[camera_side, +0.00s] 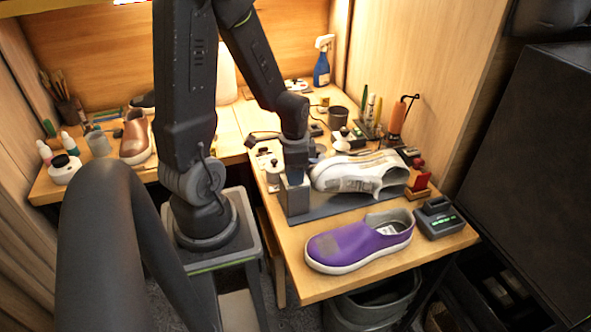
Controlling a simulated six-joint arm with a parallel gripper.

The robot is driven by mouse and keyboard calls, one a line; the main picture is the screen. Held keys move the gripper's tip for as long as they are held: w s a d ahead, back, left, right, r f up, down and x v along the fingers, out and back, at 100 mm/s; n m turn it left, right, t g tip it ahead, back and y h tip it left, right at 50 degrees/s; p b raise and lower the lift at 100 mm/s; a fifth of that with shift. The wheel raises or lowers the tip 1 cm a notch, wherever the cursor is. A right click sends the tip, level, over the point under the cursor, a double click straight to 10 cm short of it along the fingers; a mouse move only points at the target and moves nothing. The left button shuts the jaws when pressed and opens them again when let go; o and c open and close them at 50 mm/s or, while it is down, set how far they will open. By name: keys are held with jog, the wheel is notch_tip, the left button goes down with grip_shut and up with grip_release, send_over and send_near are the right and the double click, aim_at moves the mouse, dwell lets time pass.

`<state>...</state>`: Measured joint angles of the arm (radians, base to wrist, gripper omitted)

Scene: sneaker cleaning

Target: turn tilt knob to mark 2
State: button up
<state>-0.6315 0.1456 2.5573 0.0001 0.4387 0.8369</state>
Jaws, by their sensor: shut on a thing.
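My gripper (296,178) points down at the top of a grey block (295,199), at the left end of a dark grey shoe stand (345,205). It is shut on what appears to be the tilt knob, which the fingers hide. The marks around the knob are too small to read, so its setting cannot be told. A white-grey sneaker (350,172) lies on the stand, just right of my gripper, with its toe to the left.
A purple slip-on shoe (350,243) lies in front of the stand. A dark device with a green display (438,218) sits at the right edge. Bottles, a dark cup (338,117) and tools crowd the back. A brown shoe (136,138) stands on the left table.

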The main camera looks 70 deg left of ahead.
jog(key=o, duration=0.7)
jog(key=shift+r, duration=2.5)
jog(key=shift+w+d+r, duration=0.15)
jog(key=shift+d+r, duration=0.05)
jog(key=shift+r, duration=0.1)
jog(key=d+r+t, duration=0.2)
jog(key=d+r, duration=0.2)
jog(key=r, duration=0.1)
jog(key=s+d+r+n+t, duration=0.1)
jog(key=d+r, duration=0.4)
jog(key=s+d+r+n+t, duration=0.1)
jog(key=d+r+t, duration=0.1)
jog(key=d+r, duration=0.3)
jog(key=shift+d+r+t, duration=0.2)
jog(key=shift+d+t, duration=0.05)
jog(key=shift+t, duration=0.05)
